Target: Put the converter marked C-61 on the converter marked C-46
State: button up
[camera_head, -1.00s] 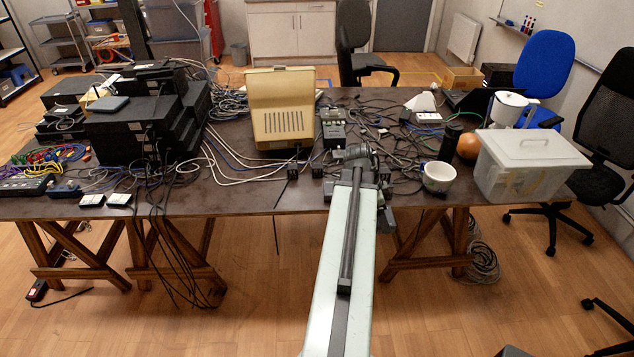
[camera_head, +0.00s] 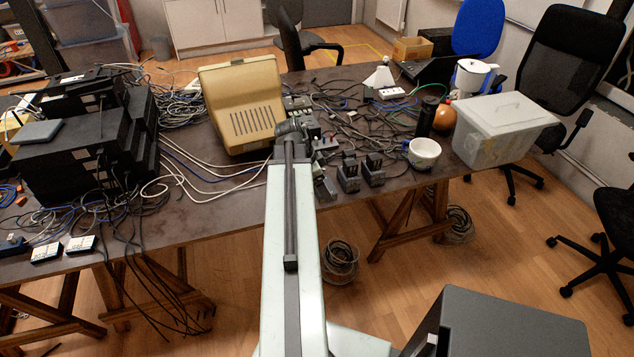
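I cannot read the marks C-61 or C-46 on anything, so I cannot tell which pieces are the two converters. Two small dark upright boxes with prongs on top, a left one (camera_head: 349,176) and a right one (camera_head: 373,170), stand side by side near the table's front edge. Two small flat boxes with white tops, a left one (camera_head: 46,253) and a right one (camera_head: 81,245), lie at the front left edge. My gripper (camera_head: 308,135) is over the table beyond the end of my pale arm, left of the pronged boxes. My arm partly hides it, and its fingers are unclear.
A beige case (camera_head: 240,105) stands behind and left of my gripper. Stacked black units (camera_head: 75,150) fill the left. Loose cables cover much of the table (camera_head: 200,205).

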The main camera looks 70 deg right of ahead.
jog(key=s+f+b, duration=0.2)
jog(key=s, duration=0.6)
jog(key=w+d, duration=0.6)
jog(key=w, duration=0.1)
jog(key=w+d+f+b, duration=0.1)
jog(key=w+d, duration=0.2)
jog(key=w, duration=0.1)
jog(key=shift+w+d, duration=0.1)
jog(key=shift+d, duration=0.1)
jog(key=f+b, duration=0.4)
jog(key=shift+w+d, duration=0.35)
jog(key=o, duration=1.6)
jog(key=shift+r, duration=0.1)
jog(key=shift+w+a+r+p, duration=0.1)
jog(key=shift+r+p, duration=0.5)
jog(key=shift+p, duration=0.15)
jog(key=p+v, duration=1)
jog(key=v, duration=0.1)
jog(key=shift+w, duration=0.1)
